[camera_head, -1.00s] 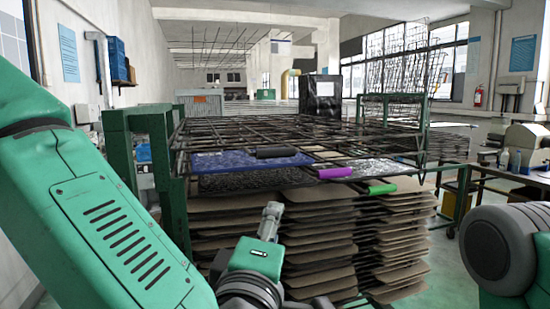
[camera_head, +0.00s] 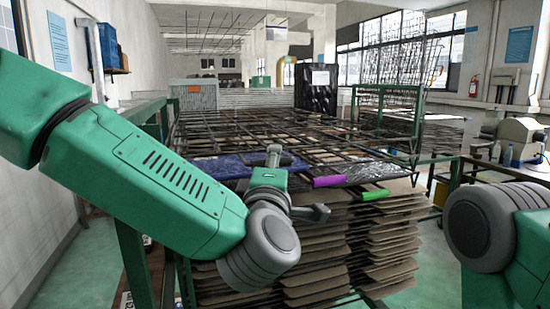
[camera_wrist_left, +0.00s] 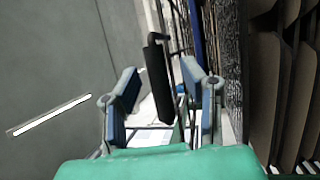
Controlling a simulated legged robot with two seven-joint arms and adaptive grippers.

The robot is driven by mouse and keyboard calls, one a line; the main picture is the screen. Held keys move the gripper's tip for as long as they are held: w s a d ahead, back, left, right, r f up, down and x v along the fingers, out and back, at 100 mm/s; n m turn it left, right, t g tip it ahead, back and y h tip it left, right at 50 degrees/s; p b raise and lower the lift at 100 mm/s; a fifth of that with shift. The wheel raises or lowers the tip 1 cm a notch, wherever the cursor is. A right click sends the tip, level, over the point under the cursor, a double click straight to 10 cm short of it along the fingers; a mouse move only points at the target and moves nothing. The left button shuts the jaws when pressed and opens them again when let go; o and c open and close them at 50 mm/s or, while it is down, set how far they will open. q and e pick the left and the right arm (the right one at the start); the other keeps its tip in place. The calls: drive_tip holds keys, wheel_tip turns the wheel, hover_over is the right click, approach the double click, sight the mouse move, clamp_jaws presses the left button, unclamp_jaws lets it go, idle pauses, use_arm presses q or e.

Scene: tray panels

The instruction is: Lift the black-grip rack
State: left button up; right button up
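The black grip (camera_head: 288,160) is on the front edge of a wire rack with a blue panel (camera_head: 215,168), and my left gripper partly hides it in the head view. In the left wrist view the black grip (camera_wrist_left: 157,80) stands between the two fingers, with a gap on both sides. My left gripper (camera_wrist_left: 160,92) is open and empty around the line of the grip; it also shows in the head view (camera_head: 274,157), in front of the rack edge. My right gripper is out of view; only part of my right arm shows.
A purple grip (camera_head: 329,181) and a green grip (camera_head: 375,195) sit to the right on neighbouring rack edges. A stack of brown panels (camera_head: 350,250) lies below. A green frame post (camera_head: 135,262) stands at the left.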

use_arm(q)
drive_tip(key=shift+w+a, duration=0.25)
drive_tip(key=shift+w, duration=0.1)
drive_tip(key=shift+d, duration=0.1)
clamp_jaws()
drive_tip(key=shift+r, duration=0.2)
drive_tip(key=shift+r+n+t+b, duration=0.3)
drive_tip(key=shift+r+n+b, duration=0.4)
drive_tip(key=shift+r+b, duration=0.15)
drive_tip(key=s+a+r+n+y+b, duration=0.2)
drive_tip(key=a+r+n+y+b, duration=0.3)
drive_tip(key=a+r+n+b, duration=0.2)
drive_tip(key=s+a+r+n+y+b, duration=0.3)
drive_tip(key=a+r+n+y+b, duration=0.3)
drive_tip(key=a+r+n+b, duration=0.2)
drive_tip(key=shift+a+r+n+b, duration=0.25)
drive_tip(key=shift+r+n+b, duration=1.1)
drive_tip(key=shift+n+b, duration=1.25)
drive_tip(key=shift+n+p, duration=0.4)
drive_tip(key=shift+p, duration=0.05)
